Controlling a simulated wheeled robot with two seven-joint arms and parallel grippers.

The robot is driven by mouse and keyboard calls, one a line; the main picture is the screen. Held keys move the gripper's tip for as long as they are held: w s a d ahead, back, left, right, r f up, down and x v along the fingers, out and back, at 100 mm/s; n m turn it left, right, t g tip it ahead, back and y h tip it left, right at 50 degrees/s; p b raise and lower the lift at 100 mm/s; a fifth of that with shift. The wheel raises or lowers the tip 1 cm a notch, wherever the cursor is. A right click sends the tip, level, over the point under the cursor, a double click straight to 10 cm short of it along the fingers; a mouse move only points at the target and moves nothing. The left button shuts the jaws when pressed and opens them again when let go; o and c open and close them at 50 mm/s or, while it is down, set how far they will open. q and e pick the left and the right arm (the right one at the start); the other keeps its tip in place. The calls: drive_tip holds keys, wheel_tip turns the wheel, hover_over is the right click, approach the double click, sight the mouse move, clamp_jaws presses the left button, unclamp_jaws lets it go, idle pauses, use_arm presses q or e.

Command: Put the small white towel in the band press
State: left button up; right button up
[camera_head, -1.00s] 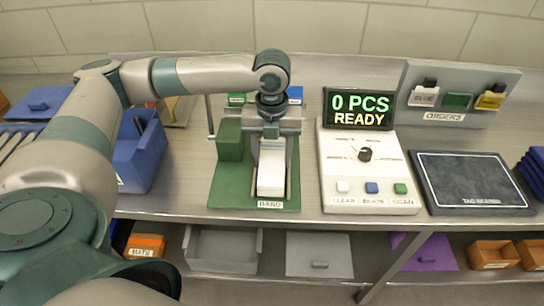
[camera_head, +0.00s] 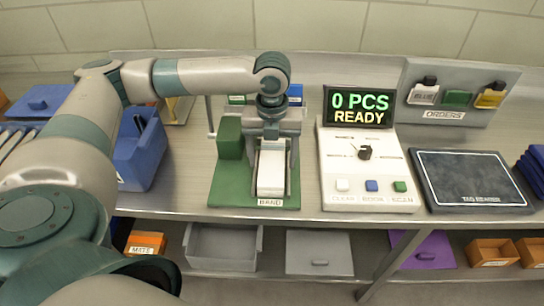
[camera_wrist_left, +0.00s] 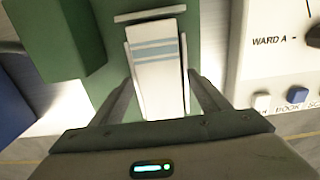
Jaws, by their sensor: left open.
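The small white towel (camera_head: 271,170) lies folded in the channel of the band press (camera_head: 226,190), a green-based stand labelled BAND. In the left wrist view the towel (camera_wrist_left: 157,75) shows a pale blue stripe across it and lies between low side rails. My left gripper (camera_head: 271,132) is above the back of the press, pointing down. In the left wrist view its two fingers (camera_wrist_left: 158,92) are spread, one on each side of the towel, with nothing held. Whether the fingertips touch the press is hard to tell. My right gripper is not in view.
A white control panel (camera_head: 338,172) with a screen reading 0 PCS READY stands right of the press. A dark tag pad (camera_head: 472,180) lies farther right. A blue bin (camera_head: 140,155) stands to the left. An orders rack (camera_head: 455,95) stands at the back right.

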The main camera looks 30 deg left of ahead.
sight(273, 160)
use_arm(q)
drive_tip(key=shift+r, duration=0.55)
wheel_tip(273, 160, up, 11)
drive_tip(key=b, duration=0.1)
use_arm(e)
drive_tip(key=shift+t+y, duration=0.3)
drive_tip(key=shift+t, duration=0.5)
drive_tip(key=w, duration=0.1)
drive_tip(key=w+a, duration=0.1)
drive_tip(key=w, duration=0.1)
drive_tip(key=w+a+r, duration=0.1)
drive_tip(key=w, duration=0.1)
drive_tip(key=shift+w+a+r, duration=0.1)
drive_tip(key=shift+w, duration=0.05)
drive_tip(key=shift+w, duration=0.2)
